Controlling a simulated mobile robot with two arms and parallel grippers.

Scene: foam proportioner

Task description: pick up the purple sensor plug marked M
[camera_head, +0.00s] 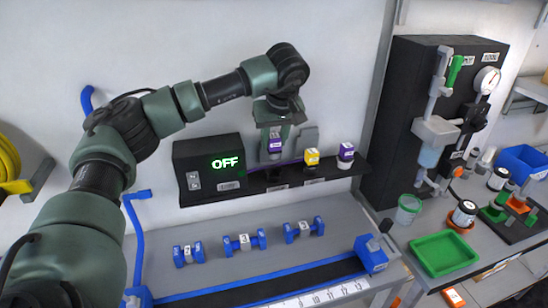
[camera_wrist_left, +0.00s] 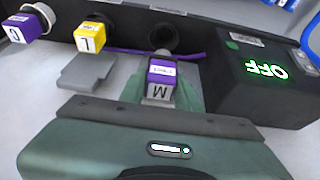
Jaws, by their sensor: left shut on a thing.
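The purple sensor plug with a white label marked M (camera_wrist_left: 160,82) shows in the left wrist view, its letter upside down. It also shows in the head view (camera_head: 275,146), above the black shelf. My left gripper (camera_head: 276,135) is shut on this plug, reaching down from above; its green fingers (camera_wrist_left: 160,95) lie beside the plug in the left wrist view. A dark round socket (camera_wrist_left: 162,38) is just behind the plug's grey end. I cannot tell whether that end is clear of the socket. My right gripper is not in view.
A yellow plug marked L (camera_head: 311,157) and another purple plug (camera_head: 346,155) stand along the black shelf (camera_head: 245,190). A grey flat piece (camera_wrist_left: 88,72) is near the held plug. A black box (camera_head: 208,165) reads OFF. Blue-ended blocks (camera_head: 244,242) lie on the bench below.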

